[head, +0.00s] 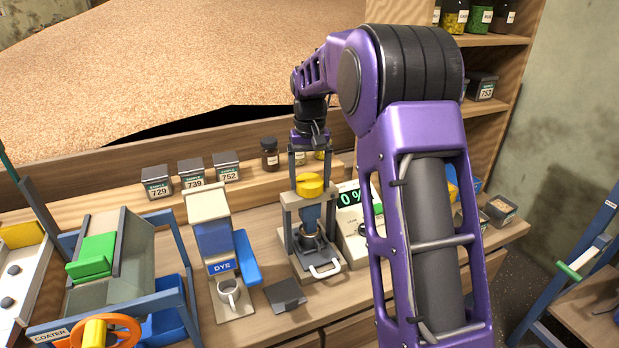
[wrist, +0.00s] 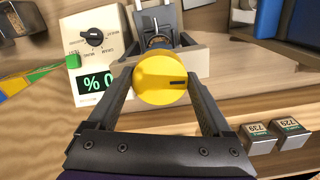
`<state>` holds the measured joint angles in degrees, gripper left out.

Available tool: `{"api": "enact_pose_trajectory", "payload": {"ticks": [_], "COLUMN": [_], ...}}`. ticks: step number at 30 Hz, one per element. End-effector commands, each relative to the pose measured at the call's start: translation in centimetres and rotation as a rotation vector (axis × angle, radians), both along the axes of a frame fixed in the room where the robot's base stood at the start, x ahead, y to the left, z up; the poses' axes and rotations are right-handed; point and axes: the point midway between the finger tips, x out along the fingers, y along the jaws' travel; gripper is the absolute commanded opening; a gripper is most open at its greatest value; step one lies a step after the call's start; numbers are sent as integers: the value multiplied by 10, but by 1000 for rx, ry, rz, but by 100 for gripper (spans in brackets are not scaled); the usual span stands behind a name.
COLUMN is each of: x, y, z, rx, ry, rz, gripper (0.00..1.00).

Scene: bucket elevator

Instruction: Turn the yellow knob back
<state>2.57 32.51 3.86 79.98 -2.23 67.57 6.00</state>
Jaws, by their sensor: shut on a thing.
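The yellow knob (head: 310,185) tops a grey press-like machine (head: 292,243) on the bench in the head view. In the wrist view the knob (wrist: 160,80) is a yellow disc with a dark slot on its right half. My gripper (wrist: 162,78) is shut on the knob, one finger on each side. In the head view my gripper (head: 310,180) comes down on the knob from above. Below the knob, a small dark container stands inside the machine, partly hidden by the frame.
A white meter (head: 351,240) with a percent display stands right of the machine, partly behind my arm. Labelled sample boxes (head: 193,176) and a dark jar (head: 269,155) line the shelf behind.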

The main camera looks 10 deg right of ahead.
Motion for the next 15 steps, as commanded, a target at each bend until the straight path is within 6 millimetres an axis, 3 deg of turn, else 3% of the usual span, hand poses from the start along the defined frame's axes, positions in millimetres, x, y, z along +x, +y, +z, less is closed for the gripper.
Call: {"api": "enact_pose_trajectory", "payload": {"ticks": [15], "x": [0], "y": [-2], "z": [0], "rx": [1], "ry": [0], "rz": [490], "gripper": [28]}}
